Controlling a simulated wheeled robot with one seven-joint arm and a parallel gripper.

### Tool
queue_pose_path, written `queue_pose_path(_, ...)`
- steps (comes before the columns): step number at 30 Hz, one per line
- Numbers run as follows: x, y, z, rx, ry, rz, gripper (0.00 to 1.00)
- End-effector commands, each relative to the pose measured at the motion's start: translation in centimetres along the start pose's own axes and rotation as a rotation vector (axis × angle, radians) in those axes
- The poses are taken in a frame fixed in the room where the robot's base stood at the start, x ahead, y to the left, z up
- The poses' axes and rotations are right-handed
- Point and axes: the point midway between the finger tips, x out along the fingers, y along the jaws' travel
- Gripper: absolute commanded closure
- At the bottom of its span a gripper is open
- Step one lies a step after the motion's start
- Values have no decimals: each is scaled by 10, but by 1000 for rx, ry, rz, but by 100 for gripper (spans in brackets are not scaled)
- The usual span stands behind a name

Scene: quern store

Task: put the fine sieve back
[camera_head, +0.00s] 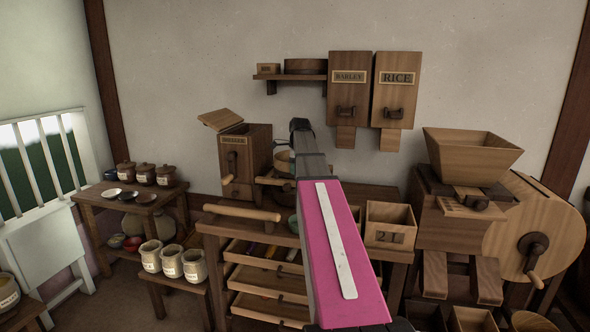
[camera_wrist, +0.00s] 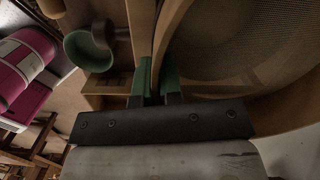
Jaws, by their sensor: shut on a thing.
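In the wrist view, a round sieve (camera_wrist: 245,48) with a pale wooden hoop and fine grey mesh fills the upper right. My gripper (camera_wrist: 156,78) is shut on the hoop's rim, with one green fingertip on each side of it. The mesh lies to the right of the fingers, and the sieve's far part runs out of view. In the head view my own arm hides the gripper and most of what it holds. A wall shelf (camera_head: 262,77) there bears a dark round hoop (camera_head: 305,66) and a small labelled box (camera_head: 268,69).
Two wall bins, BARLEY (camera_head: 348,92) and RICE (camera_head: 397,92), hang right of the shelf. A lidded wooden bin (camera_head: 245,160) stands left of my arm. A hopper mill (camera_head: 471,155) stands at right. A green vessel (camera_wrist: 88,52) is near my gripper.

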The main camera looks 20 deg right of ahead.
Motion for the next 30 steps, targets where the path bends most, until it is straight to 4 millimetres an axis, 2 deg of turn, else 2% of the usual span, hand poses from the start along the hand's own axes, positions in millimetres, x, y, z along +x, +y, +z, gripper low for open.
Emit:
queue_pose_path(11,7,0,-1,0,0,-1,100)
queue_pose_path(12,6,0,-1,0,0,-1,81)
queue_pose_path(14,6,0,-1,0,0,-1,64)
queue_pose_path(23,5,0,-1,0,0,0,64)
queue_pose_path(26,-1,0,-1,0,0,-1,64)
queue_pose_path(30,-20,-1,0,0,0,-2,64)
